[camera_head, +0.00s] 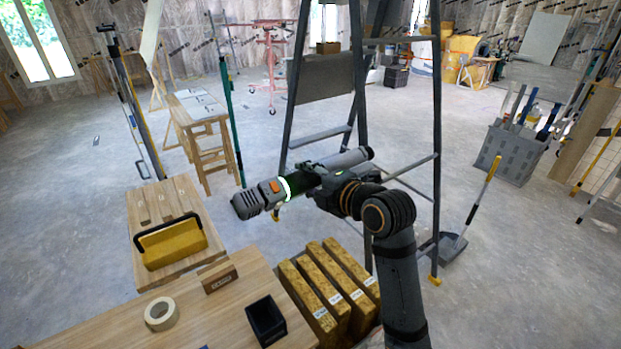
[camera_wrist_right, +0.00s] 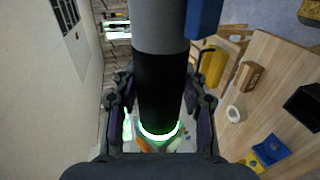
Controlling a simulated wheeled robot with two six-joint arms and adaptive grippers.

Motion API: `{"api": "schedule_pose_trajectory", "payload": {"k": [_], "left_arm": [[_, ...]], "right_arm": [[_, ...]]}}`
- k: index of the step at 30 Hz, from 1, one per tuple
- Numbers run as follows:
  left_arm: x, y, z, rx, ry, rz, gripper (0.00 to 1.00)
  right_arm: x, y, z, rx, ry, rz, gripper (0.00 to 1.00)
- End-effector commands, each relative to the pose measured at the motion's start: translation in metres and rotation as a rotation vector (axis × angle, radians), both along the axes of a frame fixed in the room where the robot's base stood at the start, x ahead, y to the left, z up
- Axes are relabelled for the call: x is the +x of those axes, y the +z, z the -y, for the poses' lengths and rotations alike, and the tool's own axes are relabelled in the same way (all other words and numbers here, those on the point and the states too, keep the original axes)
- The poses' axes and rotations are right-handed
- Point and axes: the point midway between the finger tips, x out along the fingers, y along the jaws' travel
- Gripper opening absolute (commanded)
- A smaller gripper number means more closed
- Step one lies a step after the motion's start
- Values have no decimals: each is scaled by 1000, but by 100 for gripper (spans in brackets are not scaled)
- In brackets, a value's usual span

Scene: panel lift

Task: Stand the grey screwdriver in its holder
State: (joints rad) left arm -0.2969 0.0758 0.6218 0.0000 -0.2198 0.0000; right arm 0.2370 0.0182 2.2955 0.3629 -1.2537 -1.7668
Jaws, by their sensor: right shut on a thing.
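The grey screwdriver (camera_head: 254,204) is a thick grey and black tool with an orange button and a lit ring. My right gripper (camera_head: 312,180) is shut around its dark middle and holds it in the air, lying aslant above and beyond the workbench. In the right wrist view the screwdriver's black section (camera_wrist_right: 161,85) runs between the fingers of the right gripper (camera_wrist_right: 160,105). A black open-topped box (camera_head: 266,320) stands on the bench; I cannot tell whether it is the holder. My left gripper is not in view.
The bench (camera_head: 190,322) also bears a tape roll (camera_head: 161,313) and a labelled wooden block (camera_head: 219,277). A yellow toolbox (camera_head: 172,246) sits behind them. Labelled boards (camera_head: 322,290) stand right of the bench. A stepladder (camera_head: 437,120) rises behind my right arm.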

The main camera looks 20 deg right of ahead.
Motion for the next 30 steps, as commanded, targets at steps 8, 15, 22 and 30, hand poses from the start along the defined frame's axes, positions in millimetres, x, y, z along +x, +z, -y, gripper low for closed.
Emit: {"api": "schedule_pose_trajectory", "payload": {"k": [8, 15, 22, 30], "left_arm": [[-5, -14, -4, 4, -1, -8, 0], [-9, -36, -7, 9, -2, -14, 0], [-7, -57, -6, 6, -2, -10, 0], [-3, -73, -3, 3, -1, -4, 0]], "right_arm": [[0, -37, -28, 154, 80, -59, 0], [-9, -94, -75, 541, 217, -266, 0], [-25, -140, -117, 1004, 327, -587, 0], [-41, -166, -145, 1283, 382, -844, 0]]}}
